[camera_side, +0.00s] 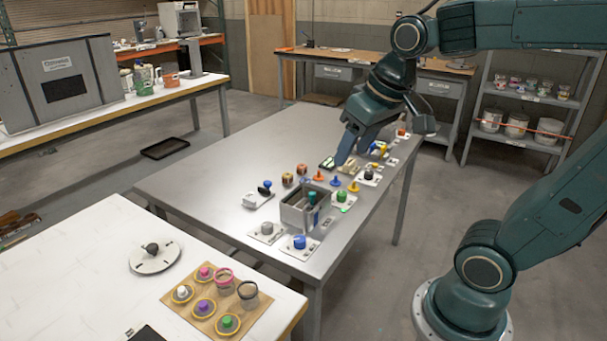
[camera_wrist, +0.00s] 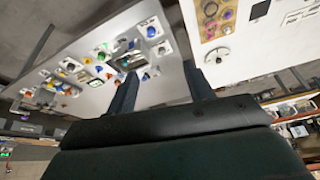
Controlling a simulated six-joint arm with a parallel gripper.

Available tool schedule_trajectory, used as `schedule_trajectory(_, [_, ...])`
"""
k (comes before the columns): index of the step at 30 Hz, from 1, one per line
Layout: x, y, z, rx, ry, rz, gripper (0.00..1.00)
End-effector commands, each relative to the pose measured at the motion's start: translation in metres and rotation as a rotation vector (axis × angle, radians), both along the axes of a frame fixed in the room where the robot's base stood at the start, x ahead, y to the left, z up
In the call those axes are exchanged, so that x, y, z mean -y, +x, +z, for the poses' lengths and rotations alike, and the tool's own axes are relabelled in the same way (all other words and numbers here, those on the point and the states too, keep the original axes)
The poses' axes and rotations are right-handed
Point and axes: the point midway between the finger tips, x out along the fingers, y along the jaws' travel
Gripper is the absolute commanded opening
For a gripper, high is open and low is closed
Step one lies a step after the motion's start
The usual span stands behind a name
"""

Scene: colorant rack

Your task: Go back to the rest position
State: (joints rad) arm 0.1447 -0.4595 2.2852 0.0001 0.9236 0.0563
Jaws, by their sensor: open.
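My gripper (camera_side: 352,152) hangs over the far part of the grey metal table (camera_side: 190,188) in the side view, fingers pointing down and to the left. In the wrist view my gripper (camera_wrist: 160,82) shows two dark fingers set well apart with nothing between them. It is open and empty. The height of the fingertips above the small items behind them is hard to tell.
A grey box (camera_side: 292,215) stands mid-table among several coloured knobs, including a blue one (camera_side: 299,242) and a green one (camera_side: 342,196). A white table (camera_side: 90,260) at front left bears a wooden board (camera_side: 192,315) with coloured pieces. The grey table's left part is bare.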

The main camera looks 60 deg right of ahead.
Motion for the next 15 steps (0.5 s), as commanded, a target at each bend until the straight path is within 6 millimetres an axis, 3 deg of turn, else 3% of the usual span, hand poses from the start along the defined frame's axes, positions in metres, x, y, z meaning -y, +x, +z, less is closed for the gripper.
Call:
schedule_trajectory(7, [-0.026,-0.045,-0.01,0.064,-0.021,0.125,0.52])
schedule_trajectory(15, [-0.036,-0.067,-0.02,0.097,-0.03,0.191,0.52])
